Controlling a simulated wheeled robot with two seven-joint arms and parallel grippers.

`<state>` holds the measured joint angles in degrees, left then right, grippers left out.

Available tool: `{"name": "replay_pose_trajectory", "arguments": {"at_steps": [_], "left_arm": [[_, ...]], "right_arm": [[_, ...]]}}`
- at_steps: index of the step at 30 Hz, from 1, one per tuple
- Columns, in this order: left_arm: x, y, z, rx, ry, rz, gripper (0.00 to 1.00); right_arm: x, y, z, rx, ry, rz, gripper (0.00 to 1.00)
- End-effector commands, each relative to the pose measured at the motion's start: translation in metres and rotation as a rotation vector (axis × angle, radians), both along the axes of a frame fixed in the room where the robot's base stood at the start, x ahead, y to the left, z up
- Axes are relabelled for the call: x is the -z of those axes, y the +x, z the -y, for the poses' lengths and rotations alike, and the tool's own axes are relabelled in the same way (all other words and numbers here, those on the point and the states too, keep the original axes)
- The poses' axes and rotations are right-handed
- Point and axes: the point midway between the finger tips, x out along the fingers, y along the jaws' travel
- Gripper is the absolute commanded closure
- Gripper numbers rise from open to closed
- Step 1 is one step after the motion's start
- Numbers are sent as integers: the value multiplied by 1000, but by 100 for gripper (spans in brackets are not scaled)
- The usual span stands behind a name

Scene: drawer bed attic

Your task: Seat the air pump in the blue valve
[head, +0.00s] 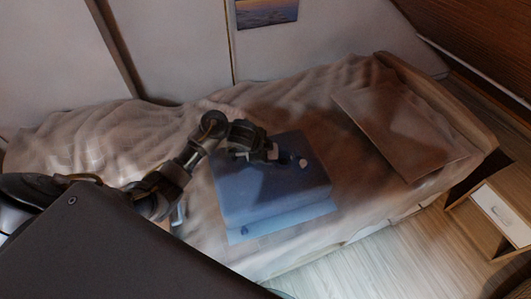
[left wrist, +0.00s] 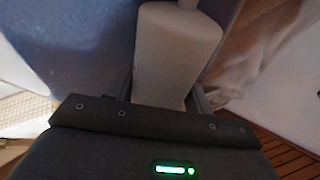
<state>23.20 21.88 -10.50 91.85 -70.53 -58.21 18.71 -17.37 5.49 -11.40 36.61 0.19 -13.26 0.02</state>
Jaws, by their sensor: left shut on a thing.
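My left gripper (head: 268,151) is over the blue inflatable block (head: 275,203) on the bed. It is shut on a pale grey air pump (left wrist: 178,50), which fills the space between the fingers in the left wrist view. The pump's narrow end (left wrist: 188,4) points away from the gripper and runs out at the top of that view. A small pale piece (head: 302,162) shows just right of the gripper in the head view; I cannot tell whether it belongs to the pump or the valve. The blue valve is not clearly visible. My right gripper is not in view.
The bed (head: 90,150) has a rumpled brown cover and a flat brown pillow (head: 400,125) at the right. A wooden nightstand (head: 490,215) stands beside it. A pale wall is behind. Bare wooden floor (head: 380,255) lies at the lower right.

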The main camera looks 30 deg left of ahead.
Motion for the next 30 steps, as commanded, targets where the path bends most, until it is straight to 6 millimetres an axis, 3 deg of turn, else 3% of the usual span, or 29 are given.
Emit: {"name": "replay_pose_trajectory", "arguments": {"at_steps": [5, 11, 16, 21, 30], "left_arm": [[-8, 1, 0, 1, 0, 1, 79], [-37, 1, 0, 1, 1, 3, 79], [-72, -26, 4, 5, 3, 3, 79], [-104, -55, 7, 4, 4, 0, 79], [-123, -114, 17, 4, 2, 0, 79]], "right_arm": [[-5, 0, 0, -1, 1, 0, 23], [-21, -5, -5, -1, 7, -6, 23], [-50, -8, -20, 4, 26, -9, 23], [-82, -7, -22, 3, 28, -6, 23], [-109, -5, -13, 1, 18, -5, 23]]}}
